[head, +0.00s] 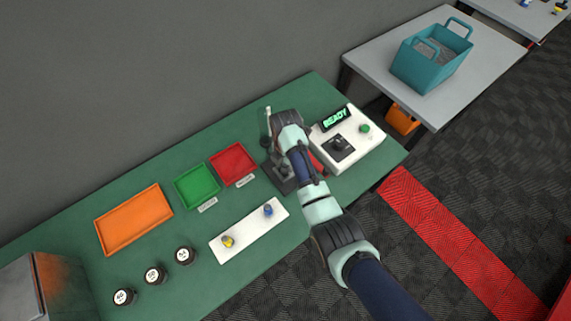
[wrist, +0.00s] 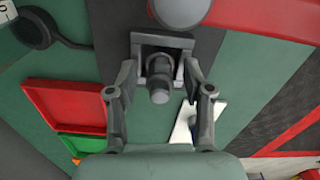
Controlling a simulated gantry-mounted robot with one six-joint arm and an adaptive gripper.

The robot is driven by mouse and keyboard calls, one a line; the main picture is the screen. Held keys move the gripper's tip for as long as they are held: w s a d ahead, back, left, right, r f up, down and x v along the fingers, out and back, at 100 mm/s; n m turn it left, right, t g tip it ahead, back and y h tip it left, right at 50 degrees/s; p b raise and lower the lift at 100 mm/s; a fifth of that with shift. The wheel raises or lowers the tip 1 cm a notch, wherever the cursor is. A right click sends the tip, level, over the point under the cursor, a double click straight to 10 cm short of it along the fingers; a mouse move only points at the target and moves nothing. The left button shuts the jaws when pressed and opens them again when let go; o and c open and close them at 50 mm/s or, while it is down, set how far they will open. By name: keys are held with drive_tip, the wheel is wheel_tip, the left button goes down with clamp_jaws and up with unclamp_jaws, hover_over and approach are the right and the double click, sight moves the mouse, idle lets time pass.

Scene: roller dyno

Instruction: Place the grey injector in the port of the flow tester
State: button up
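My gripper (wrist: 160,80) is open in the wrist view, one finger on each side of a grey stepped cylindrical part, which looks like the grey injector (wrist: 159,94). Gaps show between it and the fingers. The part stands in or over a dark square block (wrist: 143,50); how it is seated cannot be told. In the head view my arm hides this part and the fingertips. The flow tester (head: 365,146) is a white box right of my gripper, with a lit READY display and a dark raised port (head: 338,147) on top.
A dark fixture base (head: 275,176) with red parts lies under my arm. A thin upright post (head: 268,115) stands close behind. A white rack (head: 248,232) holds blue and yellow injectors. Red (head: 233,163), green (head: 197,185) and orange (head: 134,220) trays lie left, with several dark jars in front.

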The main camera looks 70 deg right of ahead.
wheel_tip(320, 180, up, 12)
drive_tip(key=p, duration=0.3)
drive_tip(key=shift+r, duration=0.2)
idle(0.3)
drive_tip(key=w+a+r+m+t+h, duration=0.1)
drive_tip(key=w+a+r+m+t, duration=0.1)
drive_tip(key=w+a, duration=0.35)
drive_tip(key=w+a+r+m+t+h, duration=0.1)
drive_tip(key=w+a+r+m+t, duration=0.15)
drive_tip(key=a, duration=0.65)
drive_tip(key=w+a+r+m+t+h, duration=0.1)
drive_tip(key=w+a+r+m+t, duration=0.15)
drive_tip(key=w+a, duration=0.35)
drive_tip(key=s+a+r+m+t+y, duration=0.1)
drive_tip(key=a+r+m+t, duration=0.1)
drive_tip(key=a, duration=0.4)
drive_tip(key=s+a+r+m+t+y, duration=0.1)
drive_tip(key=s+a+r+m+t, duration=0.1)
drive_tip(key=a+r, duration=0.3)
drive_tip(key=s+a+r+m+t+y, duration=0.1)
drive_tip(key=a+r, duration=0.3)
drive_tip(key=a, duration=0.4)
drive_tip(key=shift+s+a+m+t, duration=0.4)
drive_tip(key=shift+s+m, duration=0.2)
drive_tip(key=shift+m, duration=0.1)
